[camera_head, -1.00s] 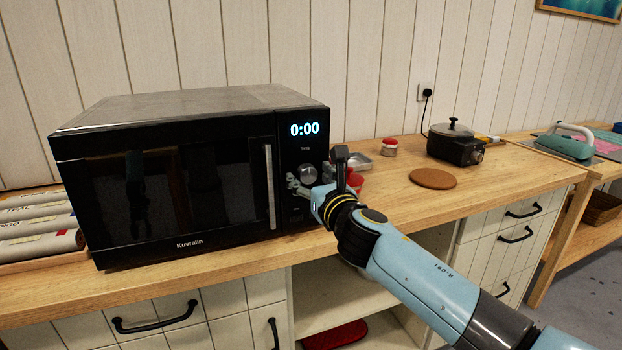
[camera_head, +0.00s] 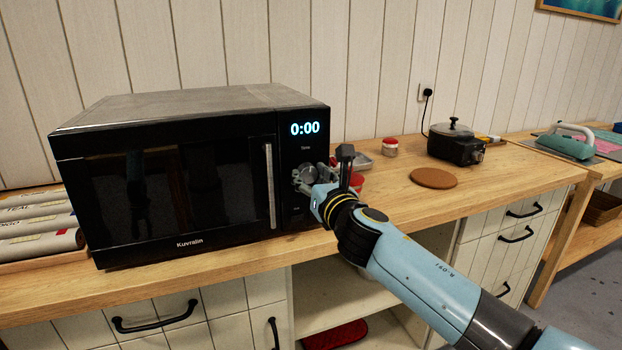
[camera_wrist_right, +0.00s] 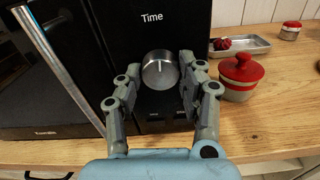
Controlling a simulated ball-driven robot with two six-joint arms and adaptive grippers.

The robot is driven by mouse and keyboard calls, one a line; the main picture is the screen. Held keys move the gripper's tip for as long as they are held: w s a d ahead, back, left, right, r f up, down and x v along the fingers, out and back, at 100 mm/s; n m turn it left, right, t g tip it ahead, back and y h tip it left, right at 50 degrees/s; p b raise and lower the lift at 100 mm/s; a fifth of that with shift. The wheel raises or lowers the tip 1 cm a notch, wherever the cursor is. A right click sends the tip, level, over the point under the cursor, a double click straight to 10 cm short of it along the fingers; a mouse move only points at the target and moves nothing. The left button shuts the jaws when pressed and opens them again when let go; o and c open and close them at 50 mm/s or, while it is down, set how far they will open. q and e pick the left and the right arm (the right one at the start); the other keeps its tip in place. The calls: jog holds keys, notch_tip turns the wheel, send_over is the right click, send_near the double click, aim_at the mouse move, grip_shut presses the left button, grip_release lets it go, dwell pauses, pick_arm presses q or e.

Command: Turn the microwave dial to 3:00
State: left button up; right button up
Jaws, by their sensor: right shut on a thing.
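The black microwave (camera_head: 170,205) stands on the wooden counter, and its display (camera_head: 305,129) reads 0:00. Its round silver dial (camera_wrist_right: 160,70) is below the word "Time", with its dark marker line pointing up in the right wrist view. My right gripper (camera_wrist_right: 160,78) is shut on the dial, one finger on each side. In the head view the right gripper (camera_head: 309,180) partly hides the dial (camera_head: 309,172). My left gripper is not in view.
The upright door handle (camera_head: 270,187) is left of the dial. A red-lidded jar (camera_wrist_right: 241,82) stands close right of the gripper, with a metal tray (camera_wrist_right: 240,45) behind it. A cork mat (camera_head: 433,178) and a dark pot (camera_head: 456,145) are farther right.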

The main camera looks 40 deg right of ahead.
jog(key=m+b, duration=0.1)
jog(key=m, duration=0.4)
jog(key=m+b, duration=0.1)
jog(key=m, duration=0.3)
jog(key=shift+f+m, duration=0.1)
jog(key=shift+m, duration=0.3)
jog(key=m+b, duration=0.2)
jog(key=m, duration=0.2)
jog(key=m+b, duration=0.2)
jog(key=m, duration=0.3)
jog(key=shift+f, duration=0.15)
jog(key=m+b, duration=0.2)
jog(key=m, duration=0.2)
jog(key=shift+m, duration=0.3)
jog(key=m+b, duration=0.1)
jog(key=m, duration=0.2)
jog(key=shift+m+b, duration=0.3)
jog(key=m+b, duration=0.1)
jog(key=m, duration=0.2)
jog(key=shift+m, duration=0.3)
jog(key=shift+m+b, duration=0.85)
jog(key=shift+m, duration=1.15)
